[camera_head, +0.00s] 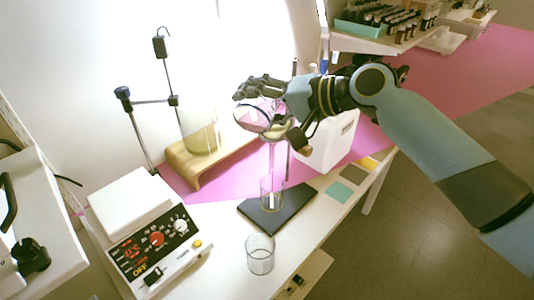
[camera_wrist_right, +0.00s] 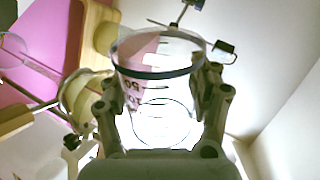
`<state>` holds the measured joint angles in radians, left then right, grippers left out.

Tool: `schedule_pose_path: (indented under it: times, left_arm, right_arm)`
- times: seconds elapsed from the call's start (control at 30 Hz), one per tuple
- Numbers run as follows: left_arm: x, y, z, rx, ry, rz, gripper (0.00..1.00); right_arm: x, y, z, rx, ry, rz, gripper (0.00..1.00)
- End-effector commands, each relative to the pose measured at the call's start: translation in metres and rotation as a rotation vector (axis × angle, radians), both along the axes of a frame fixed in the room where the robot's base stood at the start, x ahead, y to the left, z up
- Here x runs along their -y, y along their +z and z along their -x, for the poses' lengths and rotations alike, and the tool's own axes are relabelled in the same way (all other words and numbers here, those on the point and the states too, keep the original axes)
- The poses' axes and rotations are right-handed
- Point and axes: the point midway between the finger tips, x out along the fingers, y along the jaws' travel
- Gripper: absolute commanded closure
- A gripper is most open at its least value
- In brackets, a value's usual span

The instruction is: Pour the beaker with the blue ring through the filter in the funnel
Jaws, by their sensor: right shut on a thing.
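My right gripper (camera_head: 266,100) is shut on a clear beaker (camera_head: 250,119) with a dark bluish ring, held tilted beside and above the funnel. In the right wrist view the beaker (camera_wrist_right: 150,105) sits between both fingers, with its ring near the rim. I cannot tell how much liquid it holds. The glass funnel (camera_head: 272,158) stands upright below, and its cream filter (camera_wrist_right: 76,100) shows left of the beaker in the right wrist view. The funnel's stem reaches down to a small clear beaker (camera_head: 271,196) on a dark plate (camera_head: 283,217). My left gripper is out of view.
An empty-looking beaker (camera_head: 260,256) stands near the table's front edge. A white device with red digits (camera_head: 150,240) is at left. A large vessel (camera_head: 199,136) stands on a wooden bench (camera_head: 190,172) beside a metal stand. A white box (camera_head: 330,142) is behind the funnel.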

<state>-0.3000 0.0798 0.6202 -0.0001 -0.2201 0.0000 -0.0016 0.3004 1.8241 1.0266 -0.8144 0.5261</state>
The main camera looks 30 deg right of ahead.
Motion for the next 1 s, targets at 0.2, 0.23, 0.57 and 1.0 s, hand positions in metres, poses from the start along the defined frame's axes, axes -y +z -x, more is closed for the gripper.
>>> schedule_pose_path:
  times: [0.2, 0.23, 0.57, 1.0]
  left_arm:
    - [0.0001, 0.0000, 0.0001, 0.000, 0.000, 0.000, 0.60]
    - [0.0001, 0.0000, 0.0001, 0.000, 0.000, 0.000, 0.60]
    - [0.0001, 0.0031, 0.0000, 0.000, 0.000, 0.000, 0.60]
    - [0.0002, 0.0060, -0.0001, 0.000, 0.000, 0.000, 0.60]
  right_arm:
    - [-0.0001, 0.0005, -0.0001, 0.002, 0.000, 0.000, 0.75]
    - [-0.0001, 0.0005, -0.0001, 0.002, 0.000, 0.000, 0.75]
    - [0.0016, 0.0026, -0.0016, -0.010, 0.000, -0.013, 0.75]
    - [0.0038, 0.0031, -0.0034, -0.029, 0.000, -0.033, 0.75]
